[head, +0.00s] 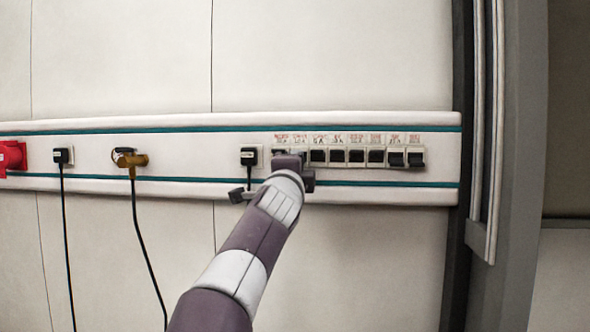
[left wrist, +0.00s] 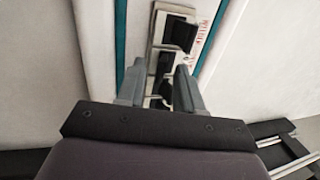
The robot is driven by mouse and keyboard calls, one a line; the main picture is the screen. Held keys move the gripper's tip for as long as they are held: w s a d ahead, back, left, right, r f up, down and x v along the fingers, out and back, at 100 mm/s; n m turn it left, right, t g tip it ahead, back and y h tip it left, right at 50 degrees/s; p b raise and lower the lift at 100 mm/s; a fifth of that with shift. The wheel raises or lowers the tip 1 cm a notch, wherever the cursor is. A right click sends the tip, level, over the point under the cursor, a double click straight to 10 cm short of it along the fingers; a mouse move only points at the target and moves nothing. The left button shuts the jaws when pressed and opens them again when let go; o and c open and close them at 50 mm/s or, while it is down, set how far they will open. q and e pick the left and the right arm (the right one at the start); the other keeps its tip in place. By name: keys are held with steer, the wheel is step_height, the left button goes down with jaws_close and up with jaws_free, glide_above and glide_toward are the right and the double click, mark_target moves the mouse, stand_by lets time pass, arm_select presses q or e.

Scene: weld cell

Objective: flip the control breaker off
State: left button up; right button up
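A row of several breakers with dark toggles (head: 337,156) sits at the right part of the white wall rail. Small red labels run above them, too small to read, so I cannot tell which is the control breaker. The toggles of the two rightmost breakers (head: 406,158) sit slightly lower than the others. My left gripper (head: 291,160) is at the left end of the row, partly hiding the first two breakers. In the left wrist view its fingers (left wrist: 160,68) are apart, with a dark toggle (left wrist: 160,92) showing between them; contact is unclear. Another breaker (left wrist: 180,33) lies beyond. My right gripper is out of view.
Black plugs (head: 249,158) (head: 61,156), a brass-coloured connector (head: 130,159) and a red socket (head: 12,156) sit on the rail (head: 200,150) to the left. Cables hang from the plugs and connector. A grey post (head: 520,150) stands right of the rail.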

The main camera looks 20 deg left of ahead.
arm_select(q)
steer(key=b+v, duration=0.6)
steer(key=v, duration=0.6)
steer(key=shift+s, duration=0.35)
steer(key=shift+f, duration=0.15)
